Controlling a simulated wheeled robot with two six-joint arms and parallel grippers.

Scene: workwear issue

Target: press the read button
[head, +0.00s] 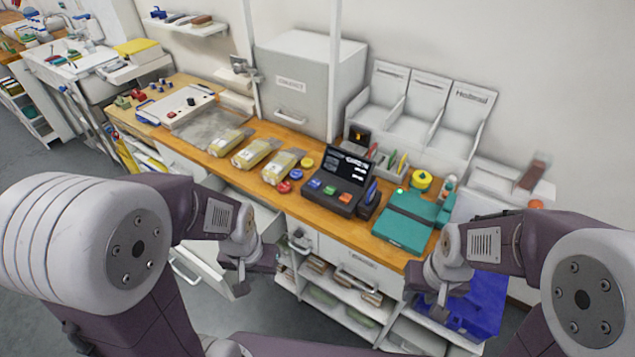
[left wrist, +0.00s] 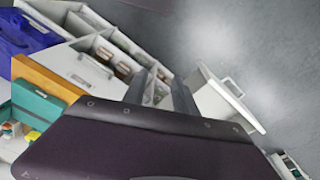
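A dark reader terminal (head: 343,185) with a lit black screen stands on the wooden counter. Its sloped front carries green, blue and red buttons (head: 330,189); their labels are too small to read, so I cannot tell which one is the read button. My left gripper (head: 258,272) hangs in front of the counter, below and left of the terminal, touching nothing that I can see. In the left wrist view its two fingers (left wrist: 160,92) are apart with nothing between them. My right gripper (head: 428,292) is low at the counter's right front, away from the terminal; its finger opening is unclear.
A teal folder or case (head: 405,222) lies right of the terminal. Several pale packets (head: 252,153) and red and yellow discs lie to its left. An open drawer (head: 215,235) juts out near my left gripper. A blue bin (head: 478,308) is beside my right gripper.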

